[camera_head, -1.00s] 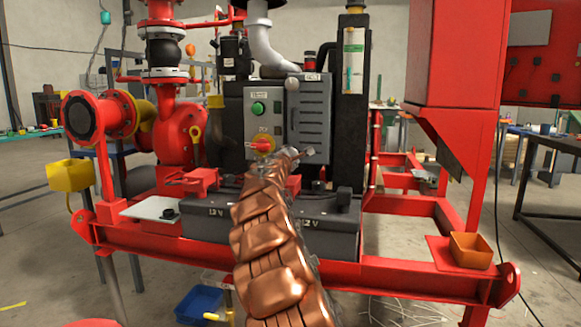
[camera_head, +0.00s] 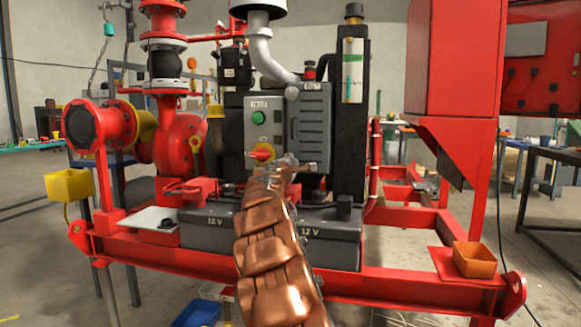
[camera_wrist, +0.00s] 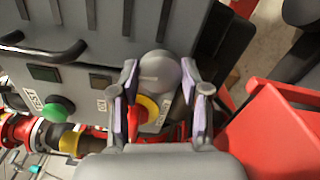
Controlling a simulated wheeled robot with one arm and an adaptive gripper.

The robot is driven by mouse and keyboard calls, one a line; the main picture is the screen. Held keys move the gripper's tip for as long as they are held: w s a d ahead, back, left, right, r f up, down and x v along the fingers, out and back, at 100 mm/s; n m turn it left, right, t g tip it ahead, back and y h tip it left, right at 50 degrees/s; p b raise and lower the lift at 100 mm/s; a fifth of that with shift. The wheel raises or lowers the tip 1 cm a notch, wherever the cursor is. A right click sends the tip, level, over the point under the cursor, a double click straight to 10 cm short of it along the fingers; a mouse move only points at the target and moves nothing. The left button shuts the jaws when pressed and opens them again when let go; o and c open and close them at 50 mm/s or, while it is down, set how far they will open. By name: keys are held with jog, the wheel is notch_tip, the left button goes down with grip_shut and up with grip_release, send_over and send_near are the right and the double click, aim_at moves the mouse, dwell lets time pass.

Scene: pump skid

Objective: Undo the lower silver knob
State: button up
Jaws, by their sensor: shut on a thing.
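The lower silver knob (camera_wrist: 158,72) is a smooth grey round knob on the front of the grey control box (camera_head: 315,130). In the wrist view it sits between the two fingertips of my gripper (camera_wrist: 158,80), which is shut on it. In the head view my gripper (camera_head: 287,163) is at the lower part of the box, just right of the red-and-yellow rotary switch (camera_head: 263,153), and the lower knob is hidden there. An upper silver knob (camera_head: 292,92) shows near the top of the box.
A green button (camera_head: 258,117) is above the rotary switch; it also shows in the wrist view (camera_wrist: 58,108). Black 12 V batteries (camera_head: 208,228) stand below the box on the red skid frame (camera_head: 400,283). A red cabinet (camera_head: 453,75) stands to the right.

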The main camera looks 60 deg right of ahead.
jog(key=o, duration=1.1)
jog(key=shift+o, duration=0.2)
jog(key=shift+a, duration=0.1)
